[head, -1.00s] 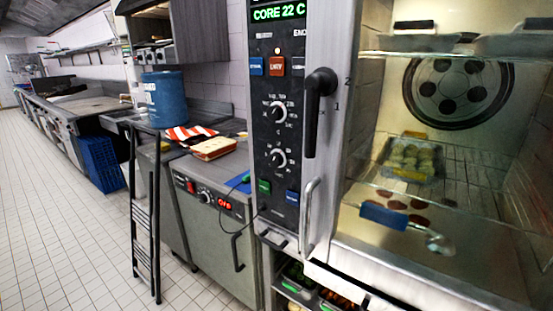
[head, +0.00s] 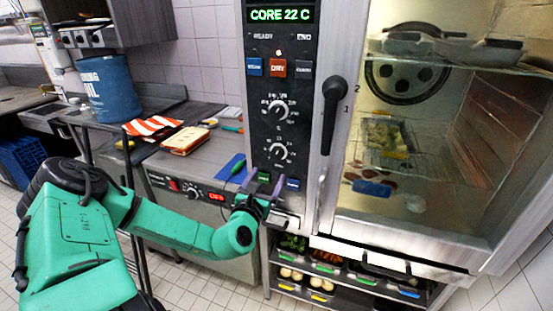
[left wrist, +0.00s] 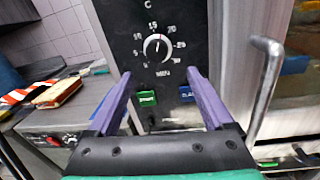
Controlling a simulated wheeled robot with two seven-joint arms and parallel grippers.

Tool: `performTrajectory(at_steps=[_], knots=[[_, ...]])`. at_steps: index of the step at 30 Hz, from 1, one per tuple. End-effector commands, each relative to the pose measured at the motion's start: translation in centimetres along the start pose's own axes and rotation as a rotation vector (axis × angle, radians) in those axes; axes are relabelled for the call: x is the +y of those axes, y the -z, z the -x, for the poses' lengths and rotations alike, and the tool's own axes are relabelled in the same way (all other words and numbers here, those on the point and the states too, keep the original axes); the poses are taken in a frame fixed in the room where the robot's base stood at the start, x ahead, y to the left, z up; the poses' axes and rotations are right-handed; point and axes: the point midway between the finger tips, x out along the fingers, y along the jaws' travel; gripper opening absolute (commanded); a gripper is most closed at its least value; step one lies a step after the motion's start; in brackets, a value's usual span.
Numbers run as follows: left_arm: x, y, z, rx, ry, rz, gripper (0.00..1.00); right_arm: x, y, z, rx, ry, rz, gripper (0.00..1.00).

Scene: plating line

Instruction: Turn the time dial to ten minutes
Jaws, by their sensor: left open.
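The time dial (head: 278,153) is the lower of two round knobs on the oven's black control panel. In the left wrist view the time dial (left wrist: 157,47) has a scale from about 5 to 30 marked MIN. Its pointer is too small to read surely. My left gripper (head: 265,187) is at the panel's lower end, below the dial, by the green and blue buttons. In the left wrist view the gripper's purple fingers (left wrist: 158,78) are spread and empty, pointing towards the panel below the dial. They do not touch the dial. My right gripper is not in view.
The upper knob (head: 276,110) sits above the time dial. The black door handle (head: 333,105) stands just right of the panel. A green button (left wrist: 147,97) lies between the fingers in the wrist view. A counter with a blue bucket (head: 107,88) is to the left.

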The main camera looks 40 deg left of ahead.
Motion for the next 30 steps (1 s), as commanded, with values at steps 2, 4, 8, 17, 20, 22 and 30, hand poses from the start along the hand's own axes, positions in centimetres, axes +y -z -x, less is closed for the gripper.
performTrajectory(at_steps=[2,4,8,17,20,22,30], knots=[[0.1,0.7,-2.2,0.000,-0.006,0.007,0.85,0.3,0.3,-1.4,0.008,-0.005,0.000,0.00],[0.1,0.9,-4.0,-0.003,-0.009,0.015,0.85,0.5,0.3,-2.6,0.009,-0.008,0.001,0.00],[0.3,0.2,-6.6,-0.003,-0.011,0.016,0.85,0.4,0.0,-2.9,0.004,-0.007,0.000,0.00],[0.1,0.1,-10.4,0.002,-0.002,0.008,0.85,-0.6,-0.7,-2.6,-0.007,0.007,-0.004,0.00],[0.1,0.1,-10.7,0.002,-0.001,0.004,0.85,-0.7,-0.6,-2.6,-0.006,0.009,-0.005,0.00],[0.1,0.2,-10.7,0.003,-0.001,0.003,0.85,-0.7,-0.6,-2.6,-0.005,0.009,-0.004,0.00],[0.1,0.2,-10.6,0.002,-0.001,0.004,0.20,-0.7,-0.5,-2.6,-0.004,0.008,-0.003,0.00]])
